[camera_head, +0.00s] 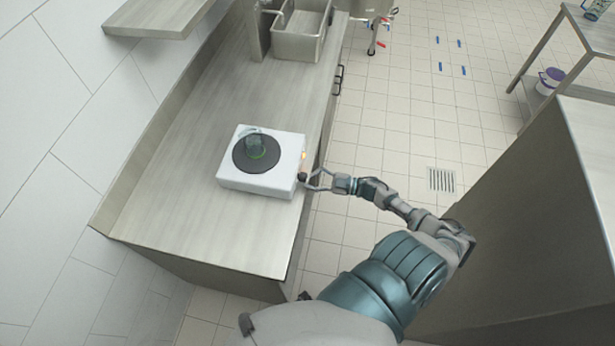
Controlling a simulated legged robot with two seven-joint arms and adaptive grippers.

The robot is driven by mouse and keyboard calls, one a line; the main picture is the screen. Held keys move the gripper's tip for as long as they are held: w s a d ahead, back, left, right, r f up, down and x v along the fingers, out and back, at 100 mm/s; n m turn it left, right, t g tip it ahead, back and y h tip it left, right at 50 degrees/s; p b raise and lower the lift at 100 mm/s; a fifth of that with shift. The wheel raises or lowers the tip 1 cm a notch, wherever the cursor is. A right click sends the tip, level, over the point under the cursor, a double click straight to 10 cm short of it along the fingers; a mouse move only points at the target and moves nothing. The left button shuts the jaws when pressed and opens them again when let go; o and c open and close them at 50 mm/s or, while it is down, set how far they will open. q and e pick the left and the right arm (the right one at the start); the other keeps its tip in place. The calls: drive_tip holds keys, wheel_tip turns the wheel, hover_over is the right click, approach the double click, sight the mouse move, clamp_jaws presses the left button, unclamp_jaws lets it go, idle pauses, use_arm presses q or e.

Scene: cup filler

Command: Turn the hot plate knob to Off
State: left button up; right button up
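The hot plate (231,180) is a white box with a round black plate (243,163) on top. It stands on the steel counter. Whether the fingers touch the knob is too small to tell. My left gripper is not in view.
The steel counter (205,220) is clear around the hot plate. A sink (298,38) is at its far end. A shelf rack (560,50) is at the far right. Tiled floor lies between.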

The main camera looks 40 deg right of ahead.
drive_tip(key=v, duration=1)
drive_tip(key=shift+d, duration=0.25)
